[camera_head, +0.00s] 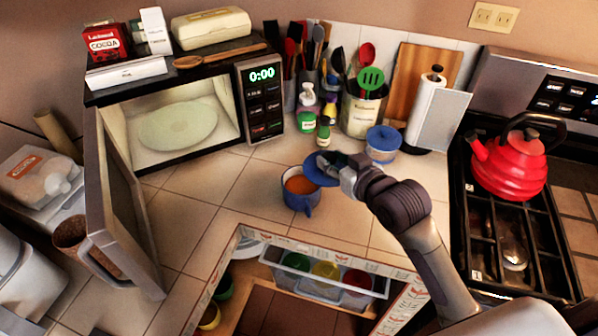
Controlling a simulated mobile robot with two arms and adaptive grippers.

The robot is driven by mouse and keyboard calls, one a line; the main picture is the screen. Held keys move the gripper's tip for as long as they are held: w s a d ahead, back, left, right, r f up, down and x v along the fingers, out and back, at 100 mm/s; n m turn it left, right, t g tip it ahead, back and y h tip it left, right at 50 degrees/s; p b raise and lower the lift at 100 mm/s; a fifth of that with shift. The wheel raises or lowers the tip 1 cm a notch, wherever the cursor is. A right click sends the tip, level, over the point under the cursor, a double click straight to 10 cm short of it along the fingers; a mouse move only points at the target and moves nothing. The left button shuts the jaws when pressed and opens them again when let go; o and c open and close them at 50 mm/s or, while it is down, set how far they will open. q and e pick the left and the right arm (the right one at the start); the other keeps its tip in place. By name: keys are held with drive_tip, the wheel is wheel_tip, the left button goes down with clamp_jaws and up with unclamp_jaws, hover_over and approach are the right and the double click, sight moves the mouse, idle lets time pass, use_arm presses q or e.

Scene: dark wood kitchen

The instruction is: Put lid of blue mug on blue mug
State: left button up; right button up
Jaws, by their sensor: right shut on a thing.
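The blue mug (301,203) stands upright on the tiled counter, with an orange-brown content showing in its open top. Its blue lid (318,171) is a round disc just above and to the right of the mug's rim, off the opening. My right gripper (338,173) is shut on the lid's right edge, and its arm reaches in from the lower right. The fingers partly hide the lid's right side. I cannot tell whether the lid touches the mug's rim. My left gripper is out of view.
An open microwave (170,105) stands on the left, its door (118,215) swung toward me. A blue-lidded container (382,145), utensil holders and a paper towel roll (428,108) stand behind. A red kettle (508,165) is on the stove. An open drawer (322,280) lies in front.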

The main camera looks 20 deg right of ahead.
sight(311, 166)
drive_tip(key=w+a+f, duration=0.2)
drive_tip(key=w+a, duration=0.1)
drive_tip(key=w+a+f+p, duration=0.1)
drive_tip(key=w+f, duration=0.1)
drive_tip(key=shift+w+a, duration=0.2)
drive_tip(key=shift+a, duration=0.05)
wheel_tip(311, 166, down, 3)
drive_tip(key=shift+f+p, duration=0.15)
drive_tip(key=shift+p, duration=0.25)
drive_tip(key=shift+f, duration=0.45)
drive_tip(key=shift+f, duration=0.1)
drive_tip(key=o, duration=1.2)
drive_tip(key=shift+c, duration=0.2)
